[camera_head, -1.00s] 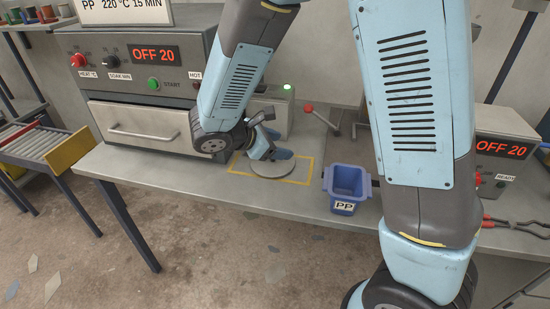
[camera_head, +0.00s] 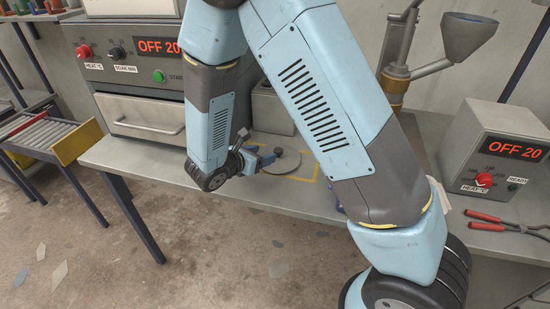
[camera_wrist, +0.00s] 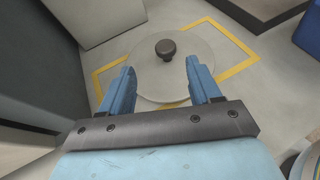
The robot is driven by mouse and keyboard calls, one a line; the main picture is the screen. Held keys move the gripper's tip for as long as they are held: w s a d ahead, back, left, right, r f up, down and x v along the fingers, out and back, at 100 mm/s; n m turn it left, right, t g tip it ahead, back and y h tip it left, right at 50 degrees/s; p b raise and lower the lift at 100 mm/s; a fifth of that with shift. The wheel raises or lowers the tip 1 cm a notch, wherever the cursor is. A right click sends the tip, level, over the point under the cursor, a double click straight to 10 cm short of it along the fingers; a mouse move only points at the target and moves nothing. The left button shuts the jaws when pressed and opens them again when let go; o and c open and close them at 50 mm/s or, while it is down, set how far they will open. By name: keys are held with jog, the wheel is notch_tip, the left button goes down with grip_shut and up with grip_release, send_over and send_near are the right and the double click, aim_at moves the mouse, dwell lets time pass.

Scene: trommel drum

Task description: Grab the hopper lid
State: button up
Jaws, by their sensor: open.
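The lid is a flat grey disc with a dark round knob, lying on the bench inside a yellow taped outline. It shows in the head view (camera_head: 291,162), partly behind my gripper, and in the wrist view (camera_wrist: 182,78). The knob (camera_wrist: 166,48) stands up near the disc's middle. My gripper (camera_wrist: 160,70) is open and empty, its two blue fingers pointing toward the knob, one on each side of its line. The knob lies just beyond the fingertips. In the head view my gripper (camera_head: 262,160) is low, at the lid's left side.
An oven (camera_head: 140,75) stands at the back left of the bench, a grey box (camera_head: 272,110) behind the lid. A grey funnel (camera_head: 472,38) is at upper right. A control box (camera_head: 500,155) and red-handled tongs (camera_head: 490,222) lie right. My arm hides most of a blue bin.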

aim_at(275, 151)
jog(key=shift+s+d+x, duration=0.1)
jog(key=shift+x, duration=1.7)
jog(key=shift+s+d+x, duration=0.1)
jog(key=shift+d+x, duration=0.05)
jog(key=shift+x, duration=1.7)
jog(key=shift+a, duration=0.1)
grip_shut()
